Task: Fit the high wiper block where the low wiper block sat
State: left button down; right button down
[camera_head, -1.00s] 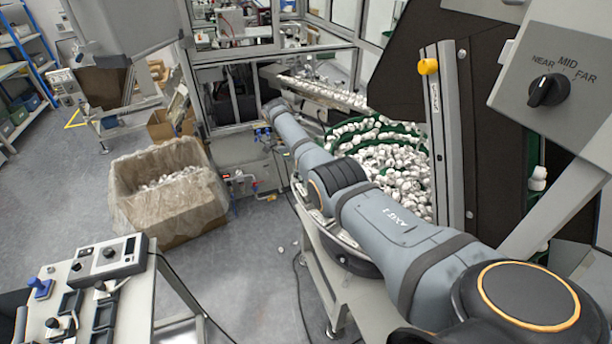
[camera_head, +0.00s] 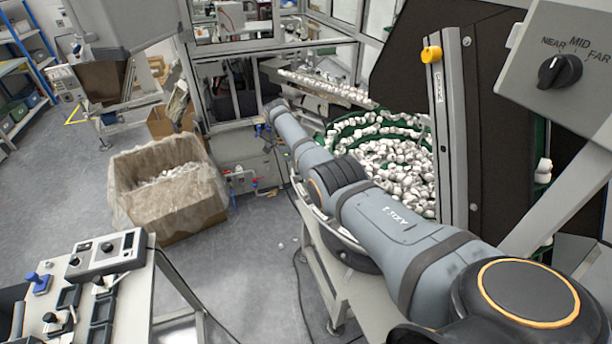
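I cannot pick out a high or a low wiper block for certain. On the bench (camera_head: 135,300) at lower left are small parts: a blue piece with a knob (camera_head: 40,284) and black-knobbed pieces (camera_head: 52,320) beside dark slots. A bowl feeder (camera_head: 395,160) full of white caps stands right of centre, partly hidden by an arm. That grey arm, apparently my right, reaches from the lower right across the feeder's near side toward the machine frame. Its far end is small, and no gripper fingers can be made out there. My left gripper is not in view.
A control box (camera_head: 108,253) with a dial sits on the bench. A lined carton (camera_head: 172,215) of white caps stands on the floor. A NEAR/MID/FAR selector panel (camera_head: 585,75) and a post with a yellow knob (camera_head: 431,54) stand at right. Floor left of the carton is clear.

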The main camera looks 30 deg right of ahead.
jog(key=c, duration=1)
grip_release()
jog(key=shift+c, duration=0.2)
jog(key=shift+f, duration=0.1)
